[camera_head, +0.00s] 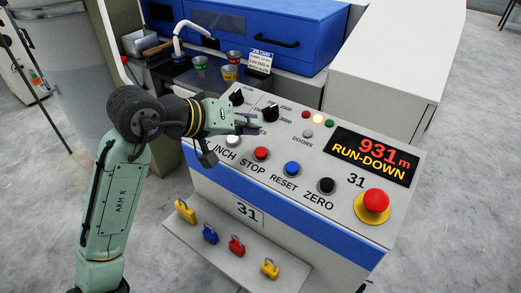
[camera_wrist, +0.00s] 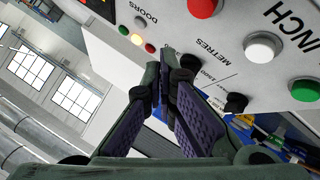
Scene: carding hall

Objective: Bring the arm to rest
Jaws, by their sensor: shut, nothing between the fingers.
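My gripper (camera_head: 250,122) is at the upper left of the control panel (camera_head: 222,165) in the head view, near the black selector knobs (camera_head: 270,113). My arm reaches up from the lower left and bends toward the panel. In the wrist view the fingers of my gripper (camera_wrist: 167,68) are closed together at the tips, with nothing held. The white INCH button (camera_wrist: 262,47) and a black knob (camera_wrist: 236,103) show to their right. I cannot tell whether the fingertips touch the panel.
The display (camera_head: 371,155) reads 931 m RUN-DOWN, and a yellow lamp (camera_head: 317,119) is lit. A red mushroom button (camera_head: 375,201) stands at the right. Several padlocks (camera_head: 237,246) sit on the front shelf. Cups (camera_head: 229,74) and a blue cabinet (camera_head: 262,30) are behind.

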